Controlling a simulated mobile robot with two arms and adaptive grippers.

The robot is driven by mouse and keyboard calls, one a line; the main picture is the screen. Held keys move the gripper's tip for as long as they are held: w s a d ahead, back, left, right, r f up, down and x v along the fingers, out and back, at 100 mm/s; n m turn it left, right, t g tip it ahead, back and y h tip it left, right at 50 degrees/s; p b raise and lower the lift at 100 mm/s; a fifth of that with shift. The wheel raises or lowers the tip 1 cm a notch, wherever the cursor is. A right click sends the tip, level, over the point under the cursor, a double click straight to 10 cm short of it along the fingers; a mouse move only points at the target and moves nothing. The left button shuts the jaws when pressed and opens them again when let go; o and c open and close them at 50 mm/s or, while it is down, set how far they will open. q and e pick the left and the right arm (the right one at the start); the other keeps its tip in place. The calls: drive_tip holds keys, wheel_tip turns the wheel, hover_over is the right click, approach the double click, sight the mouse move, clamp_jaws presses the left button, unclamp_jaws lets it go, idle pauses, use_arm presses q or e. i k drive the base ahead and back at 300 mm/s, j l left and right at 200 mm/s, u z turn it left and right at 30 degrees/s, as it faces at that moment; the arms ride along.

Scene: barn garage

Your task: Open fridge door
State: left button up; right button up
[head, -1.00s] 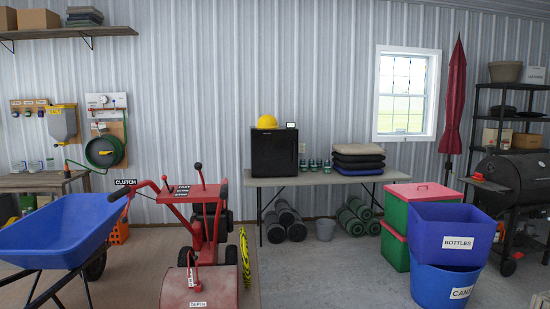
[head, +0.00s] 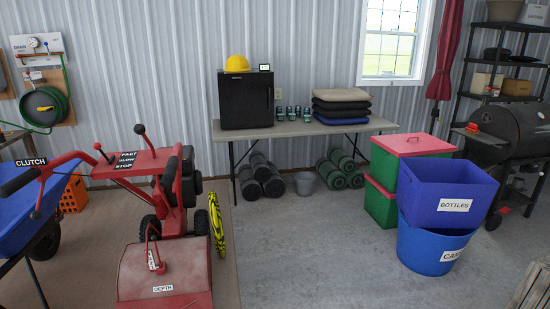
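A small black fridge (head: 246,100) stands on the left part of a long grey folding table (head: 352,127) against the metal wall. Its front faces me and its door looks shut. A thin upright handle shows near the right edge of the door. A yellow hard hat (head: 237,63) and a small display (head: 265,67) sit on top of the fridge. Neither of my grippers shows in the head view. The fridge is some way off across the floor.
A red tiller (head: 165,272) stands at the front left, beside a blue wheelbarrow (head: 20,215). A blue bottles bin (head: 452,180) sits on a cans tub at the right, near stacked red-lidded green boxes (head: 409,167). Bare concrete (head: 335,245) lies open between them. Rolled mats lie under the table.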

sight(246, 100)
drive_tip(key=i+l+z, duration=0.15)
drive_tip(key=i+z, duration=0.15)
drive_tip(key=i, duration=1.05)
drive_tip(key=i+j+z, duration=0.25)
drive_tip(key=i, duration=1.1)
